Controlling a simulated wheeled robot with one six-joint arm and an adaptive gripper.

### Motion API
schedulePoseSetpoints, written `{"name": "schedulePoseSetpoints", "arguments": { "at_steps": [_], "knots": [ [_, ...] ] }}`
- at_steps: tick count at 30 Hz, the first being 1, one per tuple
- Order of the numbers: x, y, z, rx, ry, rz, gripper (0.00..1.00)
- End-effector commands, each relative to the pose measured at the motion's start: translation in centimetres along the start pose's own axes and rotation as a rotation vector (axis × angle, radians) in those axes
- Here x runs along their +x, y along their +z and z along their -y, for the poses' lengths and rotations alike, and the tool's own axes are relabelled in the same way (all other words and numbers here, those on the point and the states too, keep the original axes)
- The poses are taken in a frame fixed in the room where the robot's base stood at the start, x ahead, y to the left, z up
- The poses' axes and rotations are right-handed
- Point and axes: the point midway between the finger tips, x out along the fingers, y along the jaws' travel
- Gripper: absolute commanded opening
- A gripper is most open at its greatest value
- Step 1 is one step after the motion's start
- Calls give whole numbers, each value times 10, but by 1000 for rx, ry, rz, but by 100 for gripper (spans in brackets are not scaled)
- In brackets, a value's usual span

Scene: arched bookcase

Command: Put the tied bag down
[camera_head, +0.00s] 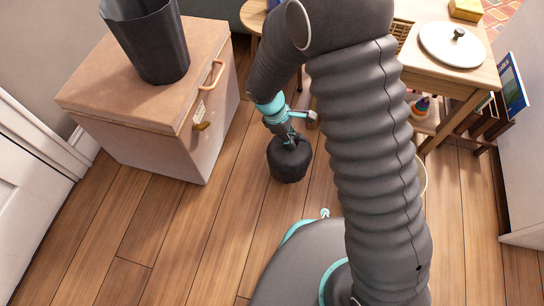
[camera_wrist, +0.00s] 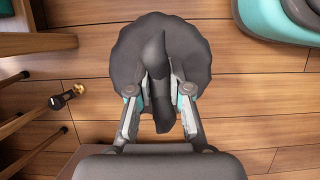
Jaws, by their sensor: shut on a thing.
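The tied bag (camera_head: 288,163) is dark grey and rounded, with a gathered top. In the head view it hangs upright under my gripper (camera_head: 289,138), close to the wood floor. I cannot tell whether its bottom touches the floor. In the wrist view the bag (camera_wrist: 190,40) fills the upper middle. There the two fingers of my gripper (camera_wrist: 160,92) are shut on its knotted neck, with the tied ends sticking out between them. The underside of the bag is hidden.
A tan chest (camera_head: 140,130) with a dark bin (camera_head: 150,40) on top stands to the left. A wooden table (camera_head: 480,75) with a white lidded dish (camera_head: 452,45) stands at the right. The wood floor (camera_head: 150,235) in front of the chest is clear.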

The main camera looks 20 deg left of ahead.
Motion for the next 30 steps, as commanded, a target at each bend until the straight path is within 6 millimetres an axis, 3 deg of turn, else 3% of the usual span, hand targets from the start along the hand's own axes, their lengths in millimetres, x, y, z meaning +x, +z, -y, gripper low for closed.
{"name": "schedulePoseSetpoints", "arguments": {
  "at_steps": [3,9,16,25,30],
  "knots": [
    [6,-24,10,-4,1,1,0],
    [11,-54,22,-2,1,0,0],
    [14,-65,27,-3,2,1,0],
    [46,-78,27,-3,1,1,0],
    [48,-79,26,-3,2,0,0]
  ]
}}
